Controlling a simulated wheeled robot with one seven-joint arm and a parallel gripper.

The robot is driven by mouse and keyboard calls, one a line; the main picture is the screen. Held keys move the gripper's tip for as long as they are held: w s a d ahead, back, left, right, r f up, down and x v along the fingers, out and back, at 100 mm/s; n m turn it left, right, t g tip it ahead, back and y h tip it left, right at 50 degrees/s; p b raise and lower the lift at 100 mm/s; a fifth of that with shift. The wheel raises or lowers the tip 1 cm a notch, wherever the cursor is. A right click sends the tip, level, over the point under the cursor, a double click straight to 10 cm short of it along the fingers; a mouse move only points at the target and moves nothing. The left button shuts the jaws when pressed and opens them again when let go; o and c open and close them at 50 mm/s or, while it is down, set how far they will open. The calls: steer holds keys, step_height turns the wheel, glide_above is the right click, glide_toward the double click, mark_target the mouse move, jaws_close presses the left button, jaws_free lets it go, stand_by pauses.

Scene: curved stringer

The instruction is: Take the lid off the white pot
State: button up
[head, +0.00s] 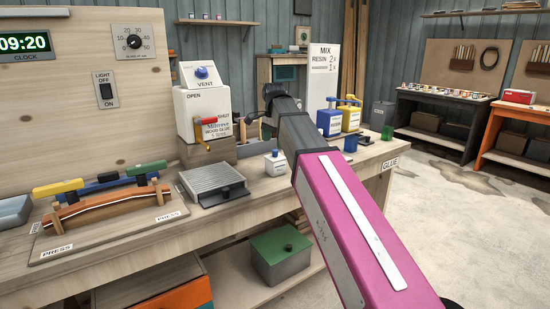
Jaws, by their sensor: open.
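My gripper (268,96) is the dark end of my arm, above and beyond the pot in the picture, near the white glue dispenser's right side. It is open, and I see nothing held in it. Its fingers are small and hard to make out. My arm crosses the picture just right of the pot.
The white glue dispenser (203,112) stands left of my gripper. The ribbed plate (212,182) and the press (105,207) lie further left. A blue resin container (330,121) and a yellow one (351,118) stand right of my arm. A green-lidded box (281,252) sits below.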

mark_target(275, 150)
steer(key=shift+s+d+f, duration=0.1)
steer(key=shift+d+f, duration=0.05)
steer(key=shift+f, duration=1.15)
steer(key=shift+s+d+f, duration=0.1)
steer(key=shift+f, duration=1.2)
steer(key=c, duration=1)
